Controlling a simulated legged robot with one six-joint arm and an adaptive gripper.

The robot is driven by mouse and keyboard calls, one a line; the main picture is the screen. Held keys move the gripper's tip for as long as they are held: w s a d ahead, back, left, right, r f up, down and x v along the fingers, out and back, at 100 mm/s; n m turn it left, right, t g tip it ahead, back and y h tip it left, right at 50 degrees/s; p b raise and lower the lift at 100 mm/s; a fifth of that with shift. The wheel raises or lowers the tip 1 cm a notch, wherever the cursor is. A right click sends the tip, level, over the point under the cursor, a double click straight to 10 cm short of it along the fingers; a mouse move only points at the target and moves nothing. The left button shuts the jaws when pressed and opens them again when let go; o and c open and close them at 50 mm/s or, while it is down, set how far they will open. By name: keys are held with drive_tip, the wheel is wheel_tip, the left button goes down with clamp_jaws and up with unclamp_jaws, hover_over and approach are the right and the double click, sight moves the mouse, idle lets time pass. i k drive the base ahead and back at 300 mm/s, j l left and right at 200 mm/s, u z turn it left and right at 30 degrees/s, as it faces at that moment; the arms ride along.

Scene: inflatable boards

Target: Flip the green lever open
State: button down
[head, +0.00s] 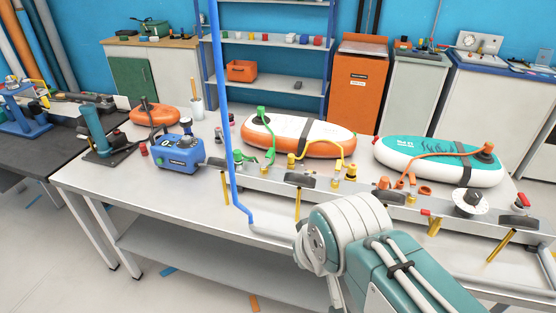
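A green hose-like fitting (271,140) rises at the middle of the table, in front of the orange-and-white inflatable board (335,138). A small green piece (241,157), possibly the green lever, lies at its lower left by the metal rail. It is too small to tell whether it is open or shut. My gripper is not visible; only white and teal links of my arm show at the lower right, nearer than the rail.
A metal rail (385,195) with yellow, orange and red-handled fittings runs along the table front. A blue upright pipe (222,95) stands just left of the green fitting. A blue pump box (178,155) sits left; a teal-and-white board (415,160) lies right.

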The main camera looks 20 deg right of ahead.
sight(270, 152)
drive_tip(key=i+z, duration=0.2)
drive_tip(key=i, duration=0.25)
drive_tip(key=i+j+z, duration=0.15)
drive_tip(key=z, duration=0.15)
drive_tip(key=i+j+z, duration=0.15)
drive_tip(key=j+z, duration=0.2)
drive_tip(key=l, duration=0.1)
